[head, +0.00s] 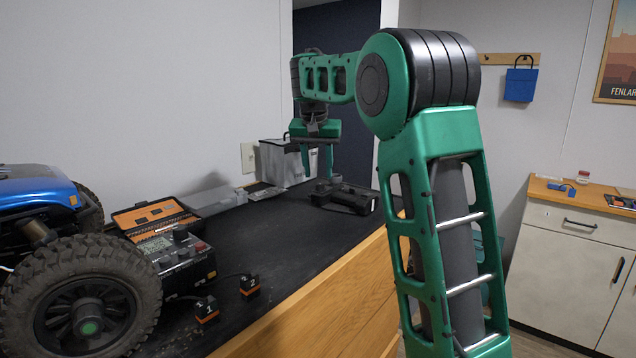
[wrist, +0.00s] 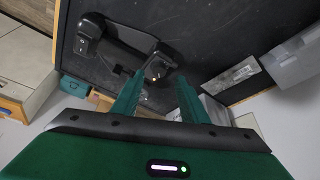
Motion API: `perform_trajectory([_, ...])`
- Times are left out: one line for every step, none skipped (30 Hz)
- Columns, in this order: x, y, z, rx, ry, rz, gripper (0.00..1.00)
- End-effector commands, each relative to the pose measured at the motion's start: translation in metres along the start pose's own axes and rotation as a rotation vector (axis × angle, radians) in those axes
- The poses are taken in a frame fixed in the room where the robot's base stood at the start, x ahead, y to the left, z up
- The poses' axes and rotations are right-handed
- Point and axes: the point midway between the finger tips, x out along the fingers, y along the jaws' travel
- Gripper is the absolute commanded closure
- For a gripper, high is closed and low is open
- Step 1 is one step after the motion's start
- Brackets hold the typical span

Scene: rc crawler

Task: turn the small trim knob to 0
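A dark hand-held controller (head: 350,199) lies on the black bench mat below my gripper. It also shows in the wrist view (wrist: 125,33), with a rounded dark part (wrist: 166,58) at its right end, beyond my fingertips. A small bright spot sits on that part. I cannot make out a small trim knob or its marks for certain. My gripper (head: 317,172) points down at the controller's left end. Its two green fingers are apart, with nothing clearly held between them in the wrist view (wrist: 160,79). I cannot tell whether they touch the controller.
Two small numbered blocks, 1 (head: 207,309) and 2 (head: 250,285), stand in front. A grey metal box (head: 285,163) is behind my gripper.

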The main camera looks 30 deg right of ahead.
Motion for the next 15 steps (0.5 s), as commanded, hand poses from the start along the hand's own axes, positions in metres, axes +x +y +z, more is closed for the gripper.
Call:
perform_trajectory([0.009,0.001,0.001,0.000,-0.003,0.002,0.60])
perform_trajectory([0.013,0.001,0.001,0.000,-0.003,0.001,0.60])
perform_trajectory([0.019,0.001,0.001,0.001,-0.003,0.001,0.60])
perform_trajectory([0.023,0.001,0.001,0.000,-0.003,0.001,0.60])
perform_trajectory([0.026,0.001,0.001,0.000,-0.003,0.001,0.60])
perform_trajectory([0.030,0.001,0.001,-0.001,-0.002,0.001,0.60])
perform_trajectory([0.033,0.001,0.001,-0.001,-0.002,0.001,0.60])
perform_trajectory([0.035,0.001,0.001,0.000,-0.002,0.001,0.60])
perform_trajectory([0.037,0.001,0.001,0.000,-0.002,0.001,0.60])
perform_trajectory([0.039,0.001,0.001,0.001,-0.002,0.000,0.60])
perform_trajectory([0.040,0.001,0.000,0.001,-0.001,0.000,0.60])
perform_trajectory([0.041,0.000,0.000,0.001,-0.001,0.000,0.60])
perform_trajectory([0.041,0.000,0.000,0.001,0.000,-0.001,0.60])
perform_trajectory([0.042,0.000,0.000,0.001,0.000,-0.001,0.60])
perform_trajectory([0.042,0.000,0.000,0.000,0.000,-0.001,0.60])
